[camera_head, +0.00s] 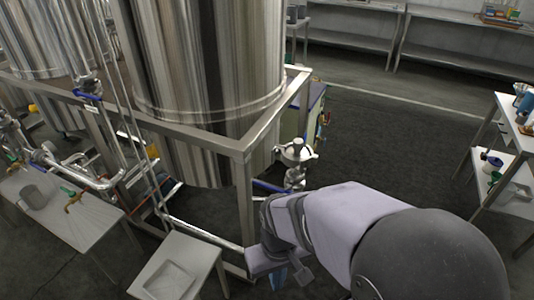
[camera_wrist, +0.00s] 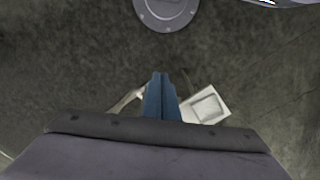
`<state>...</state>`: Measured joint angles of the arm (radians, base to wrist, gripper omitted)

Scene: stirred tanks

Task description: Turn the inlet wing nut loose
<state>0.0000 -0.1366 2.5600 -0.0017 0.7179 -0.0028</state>
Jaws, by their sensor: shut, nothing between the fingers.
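The steel frame's front leg (camera_head: 244,205) stands just left of my arm. A small white table (camera_head: 182,265) with a shallow tray stands lower left; it also shows in the wrist view (camera_wrist: 220,112). Pipes and another table (camera_head: 60,215) are at left. Shelves (camera_head: 510,140) stand at right.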

